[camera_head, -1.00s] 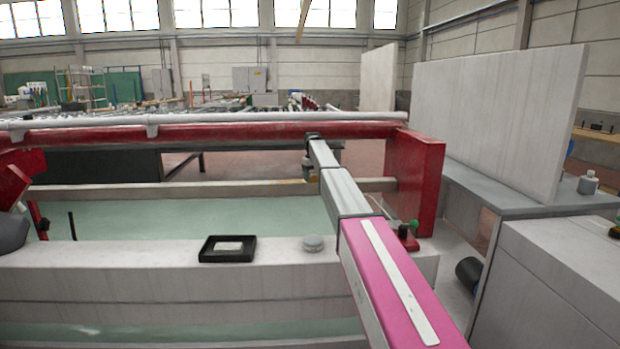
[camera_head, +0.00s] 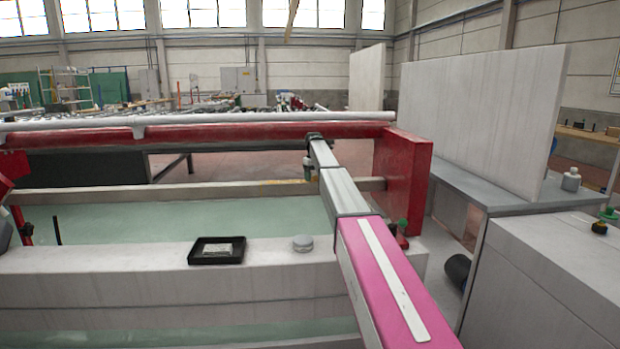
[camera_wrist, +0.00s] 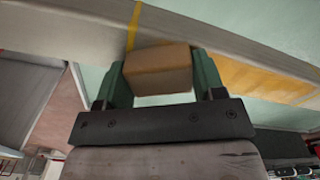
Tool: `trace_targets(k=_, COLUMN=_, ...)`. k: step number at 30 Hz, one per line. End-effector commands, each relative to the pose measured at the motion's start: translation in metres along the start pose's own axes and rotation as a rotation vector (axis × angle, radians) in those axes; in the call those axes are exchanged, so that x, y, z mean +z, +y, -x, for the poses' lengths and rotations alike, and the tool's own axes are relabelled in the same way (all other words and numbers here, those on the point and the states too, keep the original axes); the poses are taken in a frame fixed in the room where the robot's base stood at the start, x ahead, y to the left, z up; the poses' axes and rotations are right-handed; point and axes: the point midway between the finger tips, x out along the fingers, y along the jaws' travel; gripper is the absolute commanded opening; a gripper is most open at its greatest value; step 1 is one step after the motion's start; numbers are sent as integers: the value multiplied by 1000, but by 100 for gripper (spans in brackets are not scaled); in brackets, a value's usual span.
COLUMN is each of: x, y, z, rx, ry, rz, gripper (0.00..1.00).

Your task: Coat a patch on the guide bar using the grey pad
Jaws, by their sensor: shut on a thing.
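My gripper (camera_wrist: 158,85) has green fingers, shut on a block-shaped pad (camera_wrist: 158,72) that looks tan-brown here rather than grey. The guide bar (camera_wrist: 75,25) is a pale bar crossing the wrist view behind the pad. It carries a thin yellow band (camera_wrist: 134,22) and a larger yellow-orange patch (camera_wrist: 260,80) to the right of the pad. The pad overlaps the bar in the picture; I cannot tell whether they touch. In the head view the guide bar (camera_head: 130,194) runs behind the front wall, and my gripper (camera_head: 308,172) is small beside it, the pad not clear.
A black tray (camera_head: 200,259) and a round grey lid-like disc (camera_head: 302,243) stand on the front ledge. A red post (camera_head: 403,180) rises right of my arm. A red rail (camera_head: 230,133) runs above and behind the bar. Pale green water-like surface (camera_head: 120,222) lies below.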

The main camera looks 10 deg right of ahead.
Motion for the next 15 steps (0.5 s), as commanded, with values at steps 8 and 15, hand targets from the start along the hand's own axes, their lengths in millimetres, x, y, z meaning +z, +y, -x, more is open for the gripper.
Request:
trace_targets(k=8, x=6, y=11, z=0, rx=0, ry=0, rz=0, gripper=44)
trace_targets(k=15, x=6, y=11, z=1, rx=0, ry=0, rz=0, gripper=44)
